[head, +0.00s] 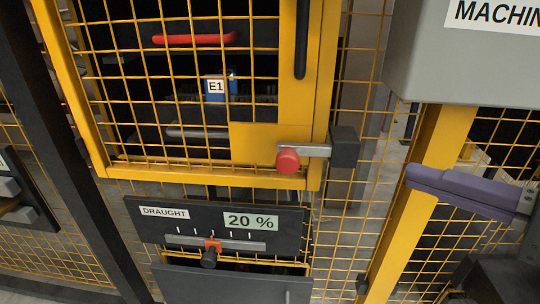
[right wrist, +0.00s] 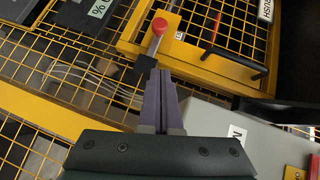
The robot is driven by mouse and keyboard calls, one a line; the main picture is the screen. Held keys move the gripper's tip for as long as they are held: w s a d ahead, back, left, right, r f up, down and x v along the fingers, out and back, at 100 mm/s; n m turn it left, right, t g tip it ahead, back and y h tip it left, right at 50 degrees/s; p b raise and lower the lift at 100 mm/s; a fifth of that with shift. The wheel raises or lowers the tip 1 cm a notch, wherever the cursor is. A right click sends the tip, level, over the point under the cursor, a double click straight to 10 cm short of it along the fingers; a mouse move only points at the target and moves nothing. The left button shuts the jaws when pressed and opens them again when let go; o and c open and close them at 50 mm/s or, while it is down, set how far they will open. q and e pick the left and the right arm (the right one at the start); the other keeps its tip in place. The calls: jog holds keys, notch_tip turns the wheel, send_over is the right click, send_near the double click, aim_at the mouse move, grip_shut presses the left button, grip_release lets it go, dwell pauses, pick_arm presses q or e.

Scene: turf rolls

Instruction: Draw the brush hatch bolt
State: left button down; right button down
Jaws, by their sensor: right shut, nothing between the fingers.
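The brush hatch is a yellow-framed mesh door (head: 316,110) with a black vertical handle (head: 301,40). Its bolt has a red knob (head: 288,161) on a grey bar (head: 318,150) that reaches right into a dark block (head: 344,147) beside the frame. In the right wrist view the red knob (right wrist: 159,26), bar and dark block (right wrist: 144,66) lie beyond my fingertips. My right gripper (head: 410,176), with purple fingers, is shut and empty, right of the bolt and apart from the knob. Its fingers also show in the right wrist view (right wrist: 160,72). My left gripper is out of view.
Below the hatch is a DRAUGHT panel (head: 140,228) reading 20 % with an orange slider (head: 212,245). A grey MACHINE box (head: 450,75) hangs at upper right above a yellow post (head: 405,235). Behind the hatch mesh are a red bar (head: 195,39) and an E1 tag (head: 215,87).

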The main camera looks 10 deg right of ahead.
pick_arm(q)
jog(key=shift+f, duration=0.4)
pick_arm(e)
jog(key=shift+w+d+f, duration=0.15)
jog(key=shift+d+f, duration=0.05)
jog(key=shift+f, duration=0.05)
jog(key=b, duration=0.1)
send_near(301, 156)
jog(key=w+r, duration=0.1)
jog(key=w, duration=0.1)
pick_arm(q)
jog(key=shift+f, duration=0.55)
pick_arm(e)
jog(key=a, duration=0.2)
jog(key=w+a, duration=0.1)
jog(key=shift+w+a+f, duration=0.1)
jog(key=shift+a+f, duration=0.25)
jog(key=shift+f, duration=0.05)
